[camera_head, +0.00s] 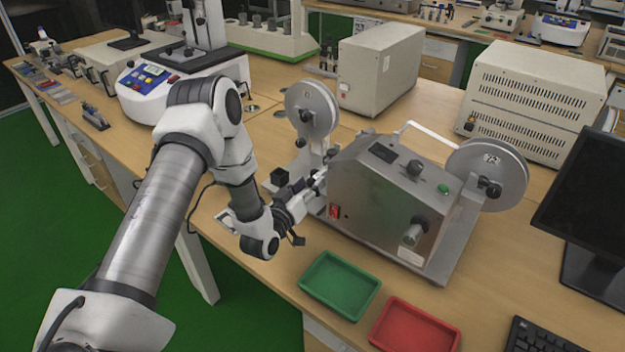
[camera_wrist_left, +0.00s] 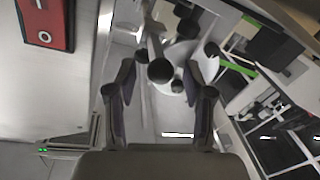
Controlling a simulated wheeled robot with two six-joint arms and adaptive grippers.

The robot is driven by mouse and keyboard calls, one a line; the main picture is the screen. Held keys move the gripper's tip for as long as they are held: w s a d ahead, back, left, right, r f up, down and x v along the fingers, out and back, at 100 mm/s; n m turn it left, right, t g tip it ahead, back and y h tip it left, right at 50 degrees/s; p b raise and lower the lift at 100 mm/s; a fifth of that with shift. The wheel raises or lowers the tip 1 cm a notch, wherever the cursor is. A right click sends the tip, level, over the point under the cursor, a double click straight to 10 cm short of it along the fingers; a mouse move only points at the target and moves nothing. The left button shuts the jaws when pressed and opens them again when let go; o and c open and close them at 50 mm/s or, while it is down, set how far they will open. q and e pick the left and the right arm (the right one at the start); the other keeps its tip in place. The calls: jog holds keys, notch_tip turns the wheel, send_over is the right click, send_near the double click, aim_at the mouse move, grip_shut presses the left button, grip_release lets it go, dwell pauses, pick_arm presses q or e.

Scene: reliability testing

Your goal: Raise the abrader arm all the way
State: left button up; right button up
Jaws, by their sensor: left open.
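The abrader (camera_head: 385,190) is a grey metal machine on the wooden bench, with a left reel (camera_head: 311,108) and a right reel (camera_head: 487,174). My left gripper (camera_head: 316,183) reaches to the machine's left side, just below the left reel. In the left wrist view my left gripper (camera_wrist_left: 160,88) is open. A dark round knob (camera_wrist_left: 160,71) on a light bar shows between its fingers, with visible gaps on both sides. The bar looks like the abrader arm, but its angle is hard to tell. In the head view my gripper largely hides that spot. My right gripper is not in view.
A red switch (camera_head: 334,211) is on the abrader's front; its red panel (camera_wrist_left: 45,24) also shows in the wrist view. A green tray (camera_head: 340,311) and a red tray (camera_head: 384,341) lie in front. A monitor (camera_head: 588,205) stands right; beige boxes stand behind.

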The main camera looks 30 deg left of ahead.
pick_arm(q)
jog(key=shift+w+a+f, duration=0.1)
jog(key=shift+w, duration=0.8)
jog(key=shift+s, duration=0.2)
grip_shut()
